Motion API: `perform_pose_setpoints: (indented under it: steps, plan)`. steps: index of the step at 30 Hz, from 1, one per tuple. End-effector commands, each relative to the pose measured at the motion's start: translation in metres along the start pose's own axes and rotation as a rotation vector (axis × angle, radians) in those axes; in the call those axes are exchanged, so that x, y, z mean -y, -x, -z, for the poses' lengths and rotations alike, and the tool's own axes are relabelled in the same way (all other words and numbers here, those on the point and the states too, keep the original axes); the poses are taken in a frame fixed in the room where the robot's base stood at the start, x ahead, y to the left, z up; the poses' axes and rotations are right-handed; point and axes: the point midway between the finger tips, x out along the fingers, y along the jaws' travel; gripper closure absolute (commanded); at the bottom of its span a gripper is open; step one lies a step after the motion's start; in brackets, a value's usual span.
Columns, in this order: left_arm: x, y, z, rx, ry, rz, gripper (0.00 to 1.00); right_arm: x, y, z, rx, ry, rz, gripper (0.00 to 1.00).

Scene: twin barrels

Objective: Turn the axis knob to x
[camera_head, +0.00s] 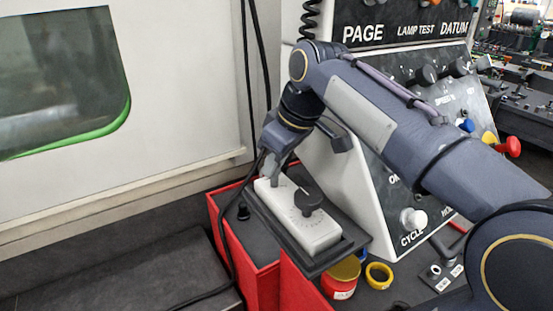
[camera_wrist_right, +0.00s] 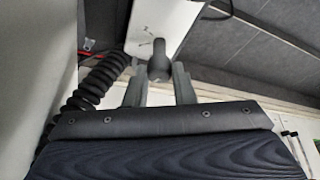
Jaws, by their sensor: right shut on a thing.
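A pale grey handheld control box (camera_head: 315,232) lies in a dark tray on the red cabinet. A black knob (camera_head: 308,198) with marks around it stands on its near half. My right gripper (camera_head: 274,176) reaches down to the far end of the box. In the right wrist view, my right gripper's fingers (camera_wrist_right: 159,88) stand on either side of a dark grey knob (camera_wrist_right: 157,66) and are shut on it. That knob is mostly hidden in the head view. The lettering on the box is too small to read, so I cannot tell the setting. My left gripper is out of view.
A sloped control panel (camera_head: 385,200) with knobs and coloured buttons stands close on the right, beneath my right arm. A red-and-yellow tin (camera_head: 341,280) and a yellow ring (camera_head: 379,275) lie near the tray. A coiled black cable (camera_wrist_right: 95,80) hangs beside the gripper.

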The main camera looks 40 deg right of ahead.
Motion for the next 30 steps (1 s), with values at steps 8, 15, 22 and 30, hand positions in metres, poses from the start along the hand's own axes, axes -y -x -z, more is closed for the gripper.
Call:
perform_pose_setpoints:
  steps: [8, 15, 22, 30]
  plan:
    - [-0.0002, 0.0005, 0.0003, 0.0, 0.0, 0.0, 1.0, 0.0021, 0.0003, 0.0012, 0.008, -0.236, -0.101, 1.0]
    - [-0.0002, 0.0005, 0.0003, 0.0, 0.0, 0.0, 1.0, 0.0028, 0.0001, 0.0016, 0.017, -0.419, -0.176, 1.0]
    - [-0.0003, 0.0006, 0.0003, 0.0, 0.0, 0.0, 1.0, 0.0031, 0.0, 0.0021, 0.022, -0.544, -0.227, 1.0]
    - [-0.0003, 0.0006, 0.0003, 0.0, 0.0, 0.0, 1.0, 0.0031, -0.0001, 0.0021, 0.026, -0.615, -0.256, 1.0]
